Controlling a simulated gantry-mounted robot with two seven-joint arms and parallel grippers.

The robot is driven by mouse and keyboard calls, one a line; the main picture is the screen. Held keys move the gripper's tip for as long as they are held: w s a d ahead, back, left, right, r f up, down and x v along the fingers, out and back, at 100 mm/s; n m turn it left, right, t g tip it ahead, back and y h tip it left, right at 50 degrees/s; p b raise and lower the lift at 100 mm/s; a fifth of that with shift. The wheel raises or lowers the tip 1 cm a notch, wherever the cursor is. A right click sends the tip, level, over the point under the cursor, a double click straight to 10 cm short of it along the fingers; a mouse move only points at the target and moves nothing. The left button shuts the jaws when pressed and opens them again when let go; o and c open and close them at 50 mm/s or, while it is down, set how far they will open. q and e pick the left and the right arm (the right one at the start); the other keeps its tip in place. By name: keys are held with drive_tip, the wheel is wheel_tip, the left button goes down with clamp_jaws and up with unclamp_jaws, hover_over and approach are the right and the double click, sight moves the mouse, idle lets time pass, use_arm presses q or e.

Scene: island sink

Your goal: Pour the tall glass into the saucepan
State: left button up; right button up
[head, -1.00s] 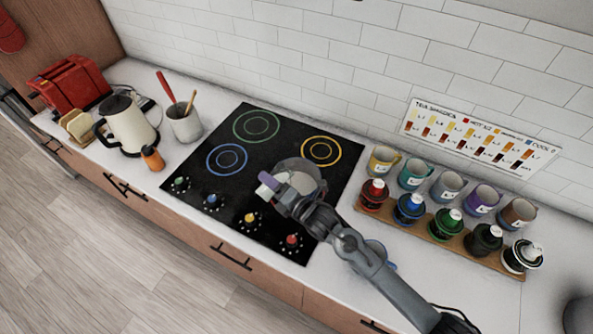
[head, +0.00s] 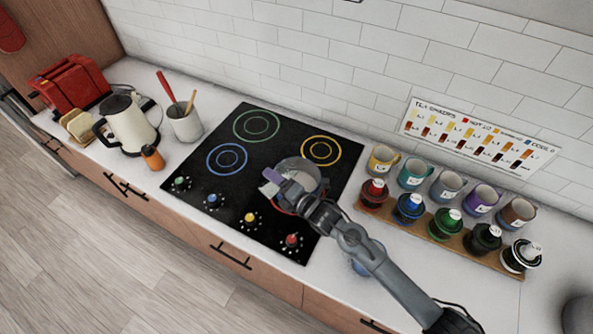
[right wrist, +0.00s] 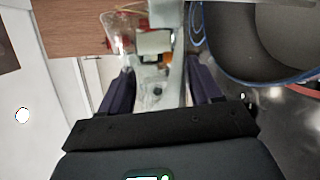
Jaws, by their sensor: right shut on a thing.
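The saucepan (head: 307,170) stands on the front right of the cooktop, partly covered by my right gripper in the head view. Its dark inside and blue-edged rim show at the upper right of the right wrist view (right wrist: 270,40). My right gripper (head: 271,182) is over the pan's left side. In the right wrist view its two dark fingers are shut on a clear, see-through thing, which looks like the tall glass (right wrist: 157,92). The glass is beside the pan's rim in that view. Its tilt and contents are hard to make out. My left gripper is not in view.
The black cooktop (head: 216,185) has bare blue, green and yellow rings. Mugs (head: 448,184) and lidded jars (head: 445,224) stand in rows to the right. A kettle (head: 128,125), a utensil crock (head: 185,125), an orange bottle (head: 152,158) and a red toaster (head: 73,84) stand left.

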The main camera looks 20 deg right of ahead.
drive_tip(key=shift+w+d, duration=0.1)
drive_tip(key=shift+d+r+m+p, duration=0.1)
drive_tip(key=shift+r+m+p, duration=0.35)
drive_tip(key=shift+m+p, duration=0.2)
drive_tip(key=shift+r, duration=0.1)
idle(0.4)
